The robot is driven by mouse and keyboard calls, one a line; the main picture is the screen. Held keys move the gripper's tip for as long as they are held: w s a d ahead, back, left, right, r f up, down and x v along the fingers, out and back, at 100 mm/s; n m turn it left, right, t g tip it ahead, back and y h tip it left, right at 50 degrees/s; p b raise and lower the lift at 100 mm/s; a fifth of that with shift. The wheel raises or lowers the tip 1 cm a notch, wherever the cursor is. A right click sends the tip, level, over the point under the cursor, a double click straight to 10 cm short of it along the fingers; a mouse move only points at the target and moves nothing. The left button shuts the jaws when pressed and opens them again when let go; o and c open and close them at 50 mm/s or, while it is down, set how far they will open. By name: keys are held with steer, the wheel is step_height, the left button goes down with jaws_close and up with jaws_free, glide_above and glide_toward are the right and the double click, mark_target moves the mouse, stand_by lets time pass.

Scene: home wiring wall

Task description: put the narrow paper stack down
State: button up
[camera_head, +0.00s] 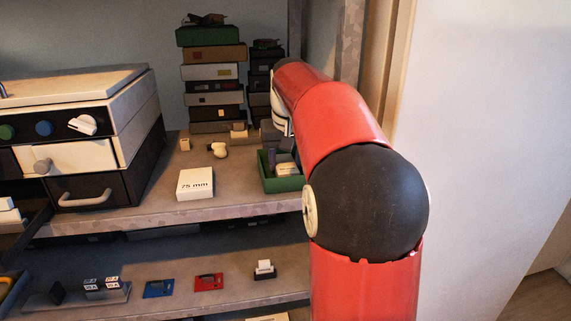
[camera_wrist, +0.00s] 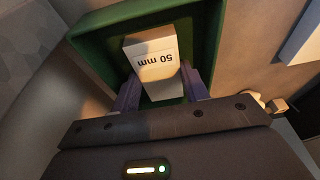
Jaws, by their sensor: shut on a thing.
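The narrow paper stack (camera_wrist: 157,65) is a white block marked "50 mm". In the wrist view it sits between the two purple fingers of my gripper (camera_wrist: 164,92), which is shut on it. The stack is inside or just over a green tray (camera_wrist: 102,58); I cannot tell whether it touches the tray's floor. In the head view the stack (camera_head: 287,169) shows at the green tray (camera_head: 284,185), beside my arm. My arm hides most of the gripper there.
A wider white block marked "75 mm" (camera_head: 195,184) lies on the shelf (camera_head: 150,218) left of the tray. Stacked boxes (camera_head: 212,73) stand behind. A cabinet with drawers (camera_head: 90,150) is at left. A lower shelf holds small red (camera_head: 208,282) and blue (camera_head: 158,289) items.

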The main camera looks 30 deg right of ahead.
mark_target(289, 171)
steer(key=shift+f, duration=0.25)
steer(key=o, duration=1)
steer(key=d+p+v, duration=0.1)
steer(key=p+v, duration=0.2)
steer(key=v, duration=0.9)
steer(key=s+a+f+n+t, duration=0.2)
steer(key=s+a+f, duration=0.3)
steer(key=s+a, duration=0.55)
steer(key=shift+n+t+y, duration=0.4)
steer(key=shift+n, duration=0.2)
steer(key=s+a+f, duration=0.1)
steer(key=s+f, duration=0.3)
steer(key=s+a+f, duration=0.2)
steer(key=s+f, duration=0.2)
steer(key=f, duration=0.1)
steer(key=s+a+f, duration=0.2)
steer(key=s+f, duration=0.2)
steer(key=f, duration=0.1)
steer(key=shift+s+a, duration=0.15)
steer(key=shift+s, duration=0.25)
